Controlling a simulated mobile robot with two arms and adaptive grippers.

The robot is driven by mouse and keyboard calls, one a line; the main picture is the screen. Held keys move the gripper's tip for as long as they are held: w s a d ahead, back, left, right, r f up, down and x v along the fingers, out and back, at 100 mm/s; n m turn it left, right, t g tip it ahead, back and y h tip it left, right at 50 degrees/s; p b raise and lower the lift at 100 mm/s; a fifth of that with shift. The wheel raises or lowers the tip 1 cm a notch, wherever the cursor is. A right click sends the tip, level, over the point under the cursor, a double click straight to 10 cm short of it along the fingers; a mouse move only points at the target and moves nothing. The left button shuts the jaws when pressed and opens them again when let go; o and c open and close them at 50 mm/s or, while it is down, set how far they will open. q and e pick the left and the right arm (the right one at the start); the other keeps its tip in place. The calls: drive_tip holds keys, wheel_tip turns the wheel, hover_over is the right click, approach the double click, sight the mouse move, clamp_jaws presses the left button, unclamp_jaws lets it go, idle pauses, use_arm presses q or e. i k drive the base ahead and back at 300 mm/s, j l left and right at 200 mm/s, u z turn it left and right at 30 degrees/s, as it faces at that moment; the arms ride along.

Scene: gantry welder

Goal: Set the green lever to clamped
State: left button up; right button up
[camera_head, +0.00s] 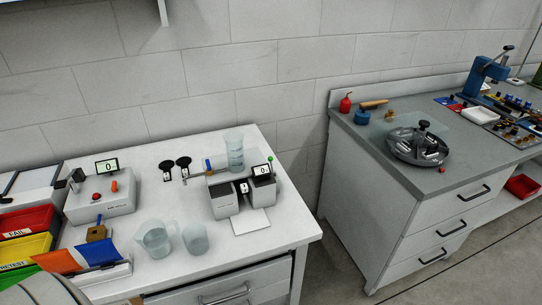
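A small green-tipped lever (270,159) stands up at the right back of a grey two-block device (226,199) on the white table. It is too small to tell whether it is clamped. The device has a small display (262,171) on its right block and a clear beaker (235,155) standing at its back. Neither of my grippers shows in this view.
The white table (200,261) also holds a clear jug (154,239), a clear cup (196,238), a grey box with buttons (101,203) and coloured bins (28,247). A grey workbench (385,142) with a round black fixture (417,146) stands right, across a gap.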

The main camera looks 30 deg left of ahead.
sight(270, 158)
drive_tip(key=u, duration=1.6)
drive_tip(key=i+l, duration=0.7)
